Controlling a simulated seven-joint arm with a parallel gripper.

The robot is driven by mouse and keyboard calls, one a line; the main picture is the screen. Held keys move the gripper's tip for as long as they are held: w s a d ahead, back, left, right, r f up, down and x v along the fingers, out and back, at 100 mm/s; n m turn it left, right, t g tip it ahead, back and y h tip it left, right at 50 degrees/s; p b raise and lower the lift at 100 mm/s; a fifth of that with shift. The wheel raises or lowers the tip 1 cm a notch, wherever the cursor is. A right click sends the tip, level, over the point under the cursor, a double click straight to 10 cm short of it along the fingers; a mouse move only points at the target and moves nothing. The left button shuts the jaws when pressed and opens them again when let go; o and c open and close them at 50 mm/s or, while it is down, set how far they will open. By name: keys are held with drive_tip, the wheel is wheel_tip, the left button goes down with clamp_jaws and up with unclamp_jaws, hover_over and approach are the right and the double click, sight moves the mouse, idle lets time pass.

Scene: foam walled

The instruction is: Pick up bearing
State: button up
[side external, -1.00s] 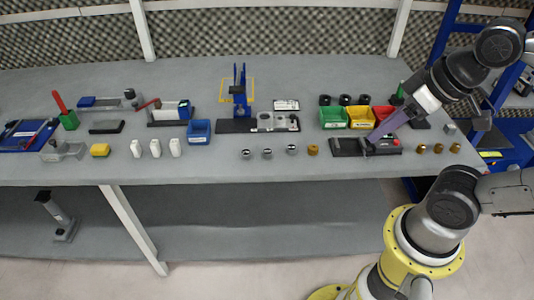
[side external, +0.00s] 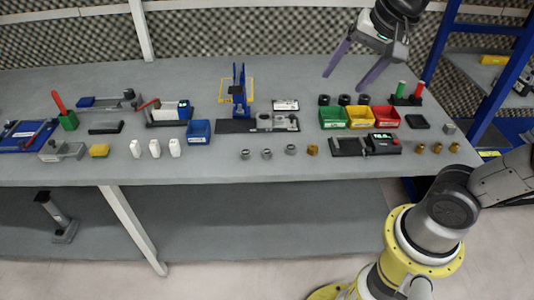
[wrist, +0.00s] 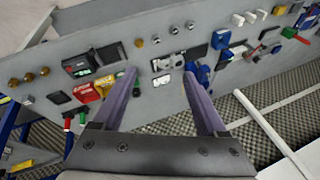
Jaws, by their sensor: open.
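Small silver ring-shaped parts, likely bearings, stand in a row along the front of the bench, at left (side external: 245,154), middle (side external: 267,153) and right (side external: 291,149). They also show near the top of the wrist view (wrist: 172,29). A brass part (side external: 312,150) stands just right of them. Which part is the task's bearing I cannot tell. My gripper (side external: 345,82) is open and empty, high over the back of the bench, well apart from these parts. Its two purple fingers spread wide in the wrist view (wrist: 160,72).
Green (side external: 333,118), yellow (side external: 360,117) and red (side external: 385,117) bins stand below my gripper, with black round parts behind. A black device with a display (side external: 366,145) lies in front. More brass parts (side external: 437,148) stand at right. A blue press (side external: 239,92) stands left.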

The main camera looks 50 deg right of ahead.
drive_tip(key=w+f+m+g, duration=0.25)
drive_tip(key=w+m, duration=0.25)
drive_tip(key=w, duration=0.6)
drive_tip(key=g+h, duration=0.1)
drive_tip(key=g, duration=0.2)
hover_over(266, 152)
drive_tip(key=shift+m+t, duration=0.25)
drive_tip(key=shift+m, duration=0.05)
drive_tip(key=f, duration=1.4)
drive_tip(key=a+f, duration=0.1)
drive_tip(key=f, duration=0.6)
drive_tip(key=shift+s+f, duration=0.15)
drive_tip(key=shift+f, duration=0.05)
drive_tip(key=shift+d+f, duration=0.15)
drive_tip(key=shift+f, duration=0.9)
drive_tip(key=shift+d+f, duration=0.2)
drive_tip(key=shift+f, duration=0.85)
drive_tip(key=shift+d+f, duration=0.15)
drive_tip(key=shift+f, duration=0.9)
clamp_jaws()
